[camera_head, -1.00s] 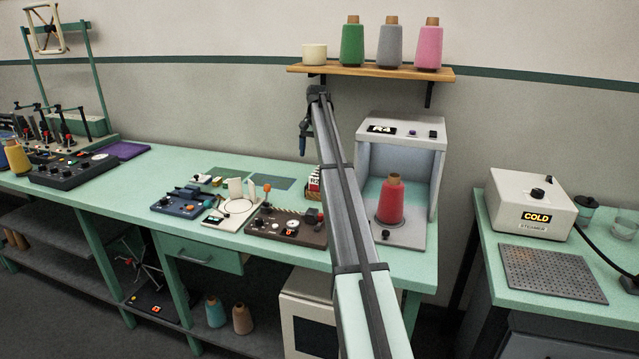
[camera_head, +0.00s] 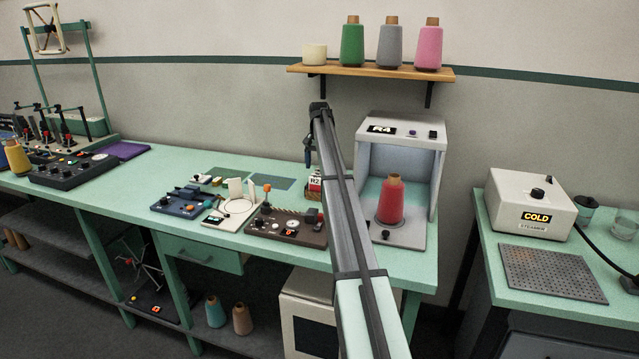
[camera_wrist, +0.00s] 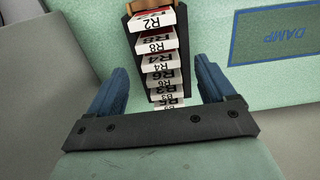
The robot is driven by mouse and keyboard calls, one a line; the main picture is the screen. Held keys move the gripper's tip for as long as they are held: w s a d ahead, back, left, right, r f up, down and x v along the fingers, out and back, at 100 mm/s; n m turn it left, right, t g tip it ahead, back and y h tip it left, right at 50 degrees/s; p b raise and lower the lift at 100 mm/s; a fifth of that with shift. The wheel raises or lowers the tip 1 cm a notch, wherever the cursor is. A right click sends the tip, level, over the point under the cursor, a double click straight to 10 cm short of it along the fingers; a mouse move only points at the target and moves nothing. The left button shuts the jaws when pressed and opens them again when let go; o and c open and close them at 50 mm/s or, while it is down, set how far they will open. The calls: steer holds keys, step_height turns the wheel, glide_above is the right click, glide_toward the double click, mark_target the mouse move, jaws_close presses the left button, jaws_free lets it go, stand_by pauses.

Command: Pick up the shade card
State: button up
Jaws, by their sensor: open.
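A dark narrow rack (camera_wrist: 129,45) holds a row of white shade cards, its front facing up in the wrist view. The end card reads R2 (camera_wrist: 152,22); behind it are cards reading R8, R4 (camera_wrist: 158,66) and R6, with further labels partly hidden. In the head view the R2 card (camera_head: 314,182) shows beside my arm, which hides part of the rack. My gripper (camera_wrist: 160,75) is open and empty, with one blue finger on each side of the row. In the head view my gripper (camera_head: 308,153) hangs above the rack.
A light booth (camera_head: 405,128) showing R4, with a red yarn cone (camera_head: 391,202) inside, stands right of the rack. A brown control box (camera_head: 288,226) is to its left. A shelf (camera_head: 375,71) with yarn cones is above. A mat marked DAMP (camera_wrist: 270,35) lies right of the rack in the wrist view.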

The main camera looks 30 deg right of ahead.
mark_target(319, 174)
steer(key=shift+w+d+f, duration=0.1)
steer(key=shift+w+f, duration=0.05)
steer(key=shift+f, duration=2.4)
steer(key=shift+c, duration=0.3)
steer(key=c, duration=1)
